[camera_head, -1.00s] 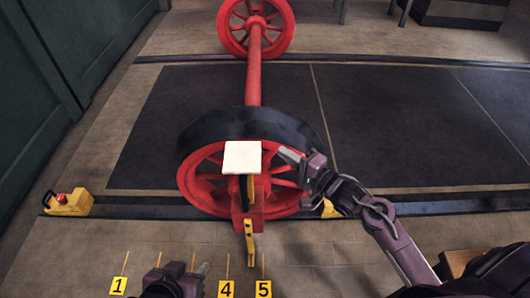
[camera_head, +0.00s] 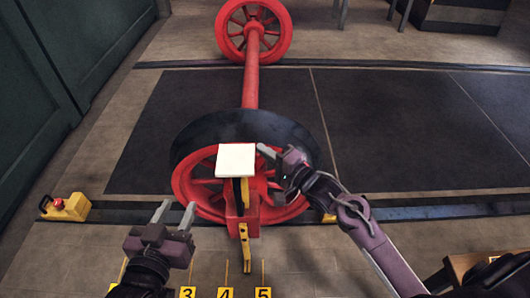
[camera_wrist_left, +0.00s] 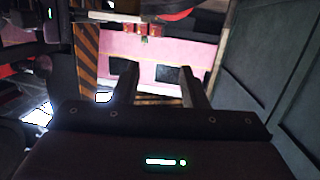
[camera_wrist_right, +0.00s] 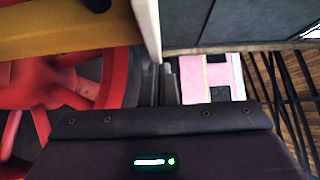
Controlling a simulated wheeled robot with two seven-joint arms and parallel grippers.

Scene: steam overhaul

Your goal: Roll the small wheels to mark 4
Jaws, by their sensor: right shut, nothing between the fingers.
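The wheelset has two red spoked wheels joined by a red axle (camera_head: 251,85). Its near wheel (camera_head: 183,188) has a dark tyre and stands over the near rail. A white plate (camera_head: 236,160) sits in front of that wheel, above a hanging yellow pointer (camera_head: 246,245). The pointer's lower end is between mark 4 (camera_head: 225,293) and mark 5 (camera_head: 263,293). My right gripper (camera_head: 265,153) is shut at the plate's right side, near the wheel; contact is unclear. The wheel also shows in the right wrist view (camera_wrist_right: 75,85). My left gripper (camera_head: 175,211) is open and empty, left of the wheel.
A yellow block with a red knob (camera_head: 65,207) is on the near rail (camera_head: 130,208) at left. Another yellow piece (camera_head: 328,217) shows right of the wheel. Mark 3 (camera_head: 187,293) is left of mark 4. Dark doors (camera_head: 70,80) stand at left. The rail between left block and wheel is clear.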

